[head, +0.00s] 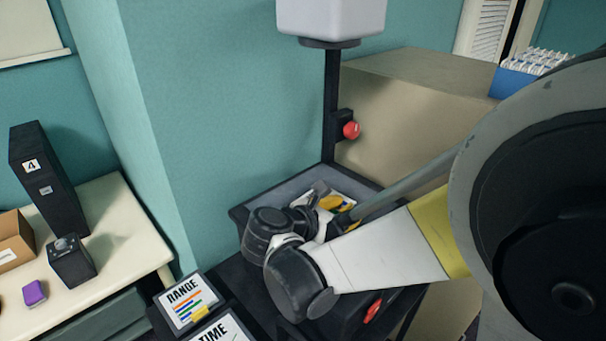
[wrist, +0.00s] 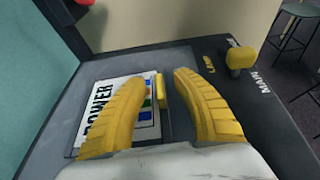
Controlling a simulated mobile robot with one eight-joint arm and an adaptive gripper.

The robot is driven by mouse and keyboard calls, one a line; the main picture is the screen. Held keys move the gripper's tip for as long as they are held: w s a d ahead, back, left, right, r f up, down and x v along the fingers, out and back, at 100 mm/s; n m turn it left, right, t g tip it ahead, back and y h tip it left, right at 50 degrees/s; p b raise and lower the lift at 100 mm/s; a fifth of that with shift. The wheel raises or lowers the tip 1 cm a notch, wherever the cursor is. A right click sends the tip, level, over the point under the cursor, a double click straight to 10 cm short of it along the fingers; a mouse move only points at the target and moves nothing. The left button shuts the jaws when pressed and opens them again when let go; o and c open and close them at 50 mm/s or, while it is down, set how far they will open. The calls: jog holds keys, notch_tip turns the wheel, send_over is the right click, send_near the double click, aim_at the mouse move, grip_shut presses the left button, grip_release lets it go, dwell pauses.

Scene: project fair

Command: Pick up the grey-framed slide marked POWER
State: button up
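The grey-framed slide marked POWER (wrist: 103,93) lies on a grey surface of a dark stand in the wrist view. It has a white face, coloured bars and a small yellow tab on its right edge. My gripper (wrist: 163,78) has two ribbed yellow fingers, apart and empty. The left finger covers part of the slide, and the yellow tab shows between the fingertips. I cannot tell if the fingers touch it. In the head view my gripper (head: 337,203) is over the stand, and my arm mostly hides the slide.
The stand (wrist: 262,118) has a yellow lever (wrist: 240,58) near the MAIN lettering. In the head view, a post with a red knob (head: 351,130) rises behind. RANGE (head: 186,300) and TIME (head: 222,330) slides are at the lower left, near a cream table (head: 120,220).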

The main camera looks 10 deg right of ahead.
grip_shut()
jog(key=shift+r, duration=0.1)
